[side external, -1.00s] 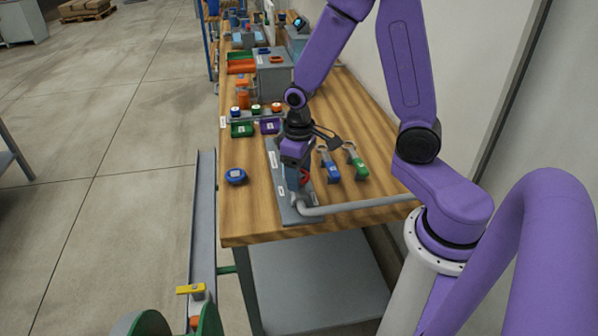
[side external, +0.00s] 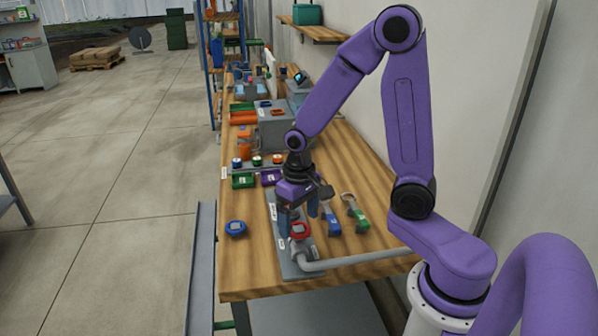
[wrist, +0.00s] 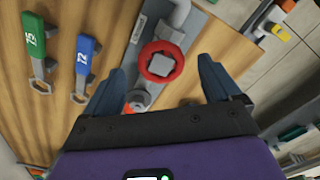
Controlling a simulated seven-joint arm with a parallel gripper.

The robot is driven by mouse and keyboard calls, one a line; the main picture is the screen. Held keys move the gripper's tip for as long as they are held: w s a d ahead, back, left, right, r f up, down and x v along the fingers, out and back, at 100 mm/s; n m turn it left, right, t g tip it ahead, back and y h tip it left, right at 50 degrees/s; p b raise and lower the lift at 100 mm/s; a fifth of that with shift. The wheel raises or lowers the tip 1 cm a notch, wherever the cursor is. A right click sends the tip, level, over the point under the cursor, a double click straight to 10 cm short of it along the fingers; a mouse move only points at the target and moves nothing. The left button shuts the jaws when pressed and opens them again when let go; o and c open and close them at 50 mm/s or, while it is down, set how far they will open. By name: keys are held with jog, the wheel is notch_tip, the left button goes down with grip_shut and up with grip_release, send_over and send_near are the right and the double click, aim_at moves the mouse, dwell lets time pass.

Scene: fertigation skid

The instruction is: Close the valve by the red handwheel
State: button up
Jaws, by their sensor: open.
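The red handwheel (side external: 300,230) sits on a grey valve fitting joined to a pipe near the table's front. It also shows in the wrist view (wrist: 161,64) as a red ring around a square grey hub. My gripper (side external: 298,212) points down above and just behind the handwheel in the side view. Its blue fingers are spread wide and empty. In the wrist view the wheel appears between the fingertips, at their far end. I see no clear contact; the exact height above it cannot be told.
A grey pipe (side external: 365,261) runs right from the valve. A blue-handled wrench (side external: 333,219) and a green-handled wrench (side external: 357,214) lie right of the plate. A blue round item (side external: 236,228) stands at the left. Green (side external: 243,180) and purple bins sit behind.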

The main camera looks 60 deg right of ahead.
aim_at(299, 228)
notch_tip(299, 228, up, 14)
jog(key=s+a+f+n, duration=0.3)
jog(key=s+n, duration=0.4)
jog(key=s, duration=0.2)
jog(key=s+a+f+n, duration=0.3)
jog(key=s+n, duration=0.4)
jog(key=s, duration=0.2)
jog(key=shift+s+a, duration=0.35)
